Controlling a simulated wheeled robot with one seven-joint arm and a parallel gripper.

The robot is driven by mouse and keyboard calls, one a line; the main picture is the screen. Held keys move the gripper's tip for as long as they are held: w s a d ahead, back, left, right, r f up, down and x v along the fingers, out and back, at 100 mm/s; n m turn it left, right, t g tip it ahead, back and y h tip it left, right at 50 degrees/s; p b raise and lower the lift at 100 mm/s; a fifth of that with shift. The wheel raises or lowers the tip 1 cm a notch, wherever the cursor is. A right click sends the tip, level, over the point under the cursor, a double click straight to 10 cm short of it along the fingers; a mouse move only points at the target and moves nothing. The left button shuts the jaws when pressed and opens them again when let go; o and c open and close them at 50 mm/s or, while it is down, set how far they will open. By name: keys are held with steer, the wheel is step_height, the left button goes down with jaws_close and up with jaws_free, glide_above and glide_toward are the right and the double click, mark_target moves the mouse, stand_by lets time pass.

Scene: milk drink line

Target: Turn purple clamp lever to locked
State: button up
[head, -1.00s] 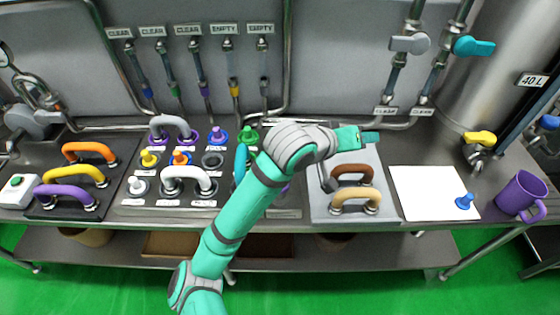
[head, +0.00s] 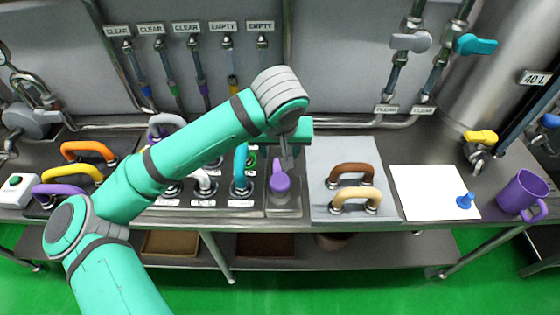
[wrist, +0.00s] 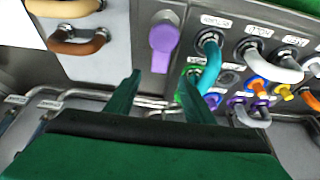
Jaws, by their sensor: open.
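The purple clamp lever (head: 279,182) sits on a narrow grey metal plate (head: 284,206), between the teal handle and the light grey board. In the wrist view the lever (wrist: 164,38) shows beyond the fingertips, with its rounded wide end and straight arm. My gripper (wrist: 160,82) is open and empty, its two green fingers apart with the lever between their lines of sight. In the head view my gripper (head: 288,158) hangs over the back of the lever, partly hidden by my wrist. I cannot tell whether it touches the lever.
A teal handle (head: 240,170) stands close left of the lever, within a panel of several coloured plugs and handles. A grey board (head: 318,160) with brown (head: 352,172) and cream (head: 355,200) handles lies to the right. Pipes (head: 340,123) run behind.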

mark_target(280, 175)
steer(key=x, duration=0.9)
steer(key=shift+w+f, duration=0.1)
steer(key=shift+f, duration=0.15)
steer(key=shift+c, duration=0.5)
jaws_close()
steer(key=shift+d, duration=0.1)
